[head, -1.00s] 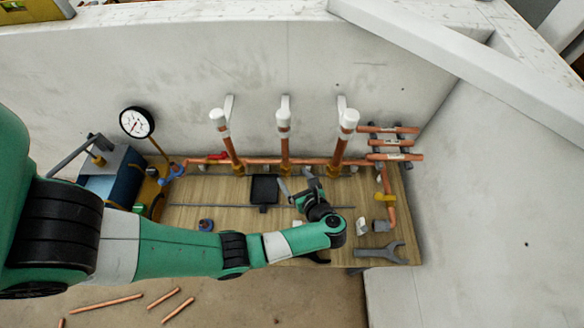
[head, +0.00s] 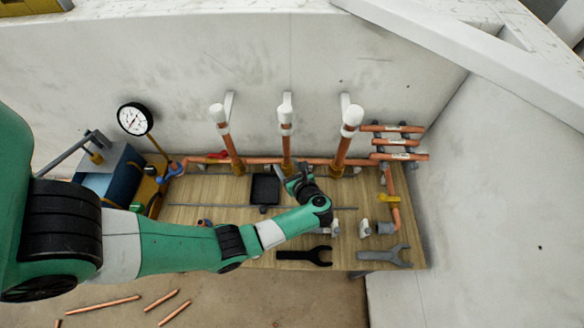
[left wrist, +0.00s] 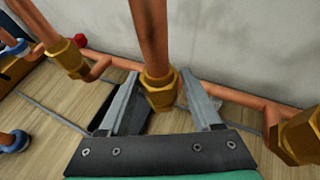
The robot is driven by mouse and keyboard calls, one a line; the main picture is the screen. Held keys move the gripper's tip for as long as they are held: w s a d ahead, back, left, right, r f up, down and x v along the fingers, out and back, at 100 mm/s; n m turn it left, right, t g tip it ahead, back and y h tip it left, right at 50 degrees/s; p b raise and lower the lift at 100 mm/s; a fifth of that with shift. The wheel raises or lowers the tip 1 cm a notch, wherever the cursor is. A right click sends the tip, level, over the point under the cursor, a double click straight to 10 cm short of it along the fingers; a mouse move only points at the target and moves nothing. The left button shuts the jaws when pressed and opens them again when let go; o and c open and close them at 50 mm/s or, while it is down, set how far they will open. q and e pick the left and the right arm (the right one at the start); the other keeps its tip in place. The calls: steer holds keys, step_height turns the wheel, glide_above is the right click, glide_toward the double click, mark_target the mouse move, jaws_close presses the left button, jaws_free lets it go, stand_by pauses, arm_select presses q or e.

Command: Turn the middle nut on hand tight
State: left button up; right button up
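The middle nut (head: 287,170) is brass and sits at the foot of the middle upright copper pipe (head: 286,146). My left gripper (head: 291,181) is right at this nut in the head view and partly covers it. In the left wrist view, the left gripper (left wrist: 160,76) is open. The middle nut (left wrist: 160,92) shows between its two grey fingers, with a gap on each side. No contact shows. The left nut (left wrist: 70,58) and right nut (left wrist: 299,138) lie outside the fingers. My right gripper is not in view.
A horizontal copper pipe (head: 260,161) runs behind along the wall. A black tray (head: 265,189) lies left of the gripper. A black wrench (head: 304,256) and a grey wrench (head: 384,256) lie at the bench's front. A pressure gauge (head: 134,119) stands left.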

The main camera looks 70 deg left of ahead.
arm_select(q)
steer(key=c, duration=0.6)
steer(key=shift+s+r+m+t+p, duration=0.1)
steer(key=shift+m+t+p, duration=0.2)
steer(key=shift+p, duration=0.15)
steer(key=shift+m+t+p, duration=0.9)
steer(key=shift+t+p, duration=0.1)
steer(key=shift+m+t, duration=0.3)
